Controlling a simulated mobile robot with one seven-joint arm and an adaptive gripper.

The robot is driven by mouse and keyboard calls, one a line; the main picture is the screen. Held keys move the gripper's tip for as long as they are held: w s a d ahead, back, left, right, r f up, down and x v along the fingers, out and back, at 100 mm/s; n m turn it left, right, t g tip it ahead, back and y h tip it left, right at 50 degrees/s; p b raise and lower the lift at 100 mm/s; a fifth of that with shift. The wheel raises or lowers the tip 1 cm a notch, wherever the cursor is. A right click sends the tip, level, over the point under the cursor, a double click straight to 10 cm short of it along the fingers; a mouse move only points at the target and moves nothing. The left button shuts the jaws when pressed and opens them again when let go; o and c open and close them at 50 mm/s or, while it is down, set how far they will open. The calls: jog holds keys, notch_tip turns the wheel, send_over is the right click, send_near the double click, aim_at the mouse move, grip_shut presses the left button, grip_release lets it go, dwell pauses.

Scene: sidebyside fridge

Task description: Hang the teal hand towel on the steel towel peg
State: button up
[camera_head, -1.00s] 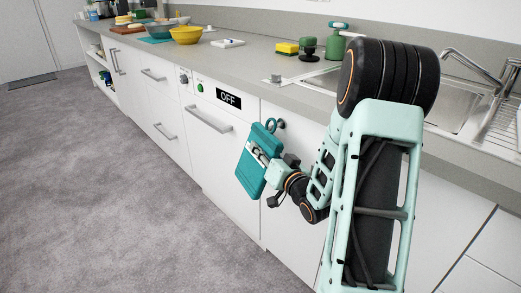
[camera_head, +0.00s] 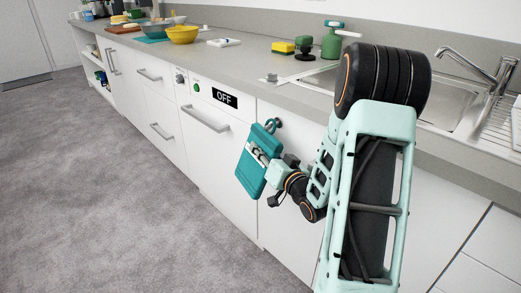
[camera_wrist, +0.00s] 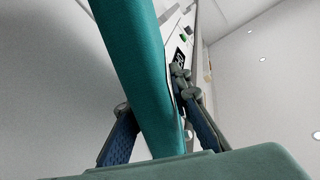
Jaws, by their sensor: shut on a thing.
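The teal hand towel (camera_head: 250,174) is a folded slab, slightly tilted, held in front of the white cabinet below the counter. A teal loop (camera_head: 271,125) stands at its top edge. The steel towel peg (camera_head: 277,121) is on the cabinet front and shows right beside the loop; I cannot tell whether the loop is around it. In the wrist view the towel (camera_wrist: 143,70) runs up between my two fingers (camera_wrist: 158,128). The peg and loop cannot be made out there.
A dishwasher with an OFF label (camera_head: 224,97) and a bar handle (camera_head: 205,119) is left of the towel. The counter above carries a yellow bowl (camera_head: 183,34), a green bottle (camera_head: 331,42) and a sink (camera_head: 450,108). The grey floor (camera_head: 90,200) at left is clear.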

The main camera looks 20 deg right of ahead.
jog(key=o, duration=0.9)
jog(key=shift+o, duration=0.2)
